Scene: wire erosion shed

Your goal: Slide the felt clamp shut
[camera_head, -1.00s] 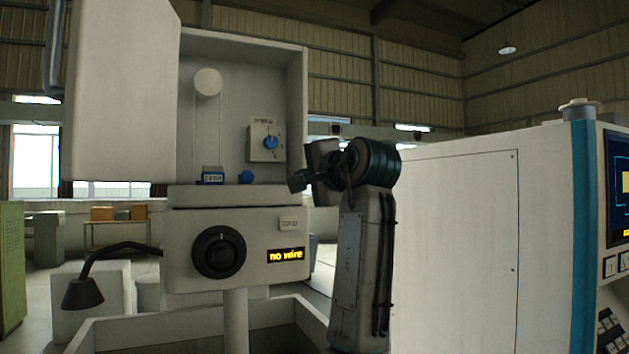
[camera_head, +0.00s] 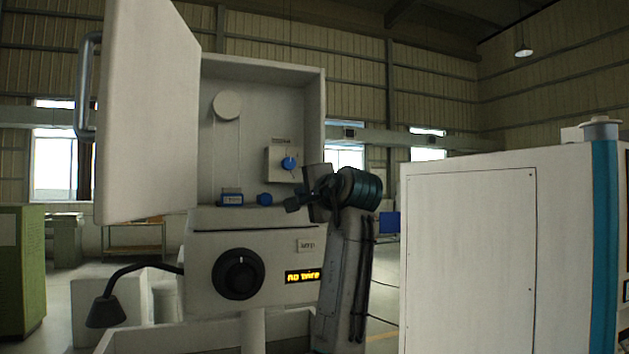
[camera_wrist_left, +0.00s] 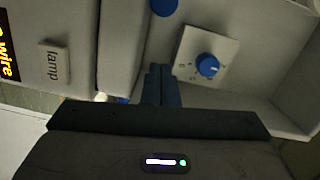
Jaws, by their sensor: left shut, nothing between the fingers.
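My left gripper (camera_head: 291,204) is shut and empty, at the cabinet's lower right front, right of the round blue piece. In the left wrist view its fingers (camera_wrist_left: 158,84) are together. A round blue piece (camera_wrist_left: 163,6) is cut by the top edge there; the labelled block is out of that view. My right gripper is not in view.
A blue dial on a white plate (camera_head: 288,163) is close above my gripper; it also shows in the wrist view (camera_wrist_left: 207,65). The cabinet door (camera_head: 150,110) stands open at left.

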